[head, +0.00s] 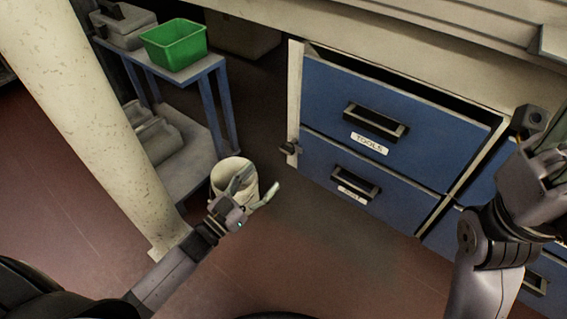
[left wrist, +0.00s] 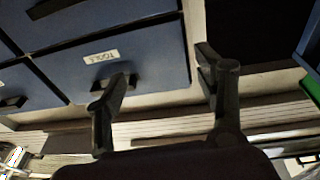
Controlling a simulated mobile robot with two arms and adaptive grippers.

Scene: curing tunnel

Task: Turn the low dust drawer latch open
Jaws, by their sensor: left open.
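The low dust drawer (head: 395,202) is the blue lower drawer in the head view, shut, with a dark handle (head: 355,182) and a partly legible label. A small dark latch (head: 289,147) sits on the pale cabinet post at its upper left; its exact turn is hard to tell. My left gripper (head: 262,186) is open and empty, below and left of the latch and apart from it, in front of a white bucket. The left wrist view shows its two spread fingers (left wrist: 165,88) with nothing between them; I cannot make out the latch there.
The tools drawer (head: 431,133) above stands slightly open; it also shows in the left wrist view (left wrist: 150,50). The white bucket (head: 222,174) stands on the floor beside a blue cart (head: 205,69) with a green bin (head: 174,46). A pale column (head: 90,110) rises at left.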

